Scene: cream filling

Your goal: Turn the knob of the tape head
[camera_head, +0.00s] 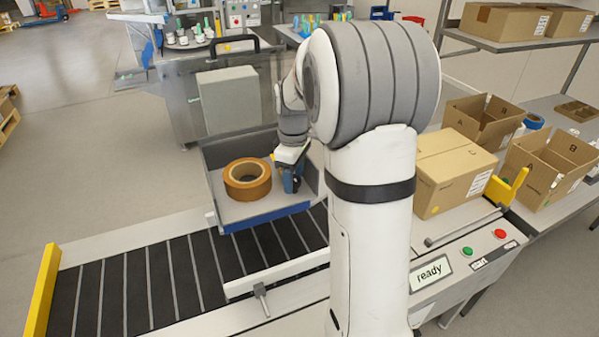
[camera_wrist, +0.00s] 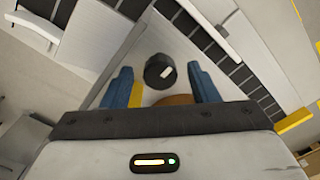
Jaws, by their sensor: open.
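The tape head is a grey open unit with a blue front edge (camera_head: 265,217), beside the conveyor. A roll of brown tape (camera_head: 247,188) lies in it, and its edge shows in the wrist view (camera_wrist: 175,100). The knob (camera_wrist: 155,70) is a dark round cap with a pale mark, seen in the wrist view. My gripper (camera_wrist: 161,86) is open, with one blue finger on either side of the knob in that view. I cannot tell whether the fingers touch it. In the head view my gripper (camera_head: 291,182) points down right of the tape roll, and the knob is hidden.
The conveyor (camera_head: 200,262) runs along the front, with a yellow end plate (camera_head: 42,290) at left. A closed carton (camera_head: 448,180) and open boxes (camera_head: 482,122) are at right. A panel (camera_head: 431,273) reads "ready", near green and red buttons. A grey block (camera_head: 228,100) stands behind the tape.

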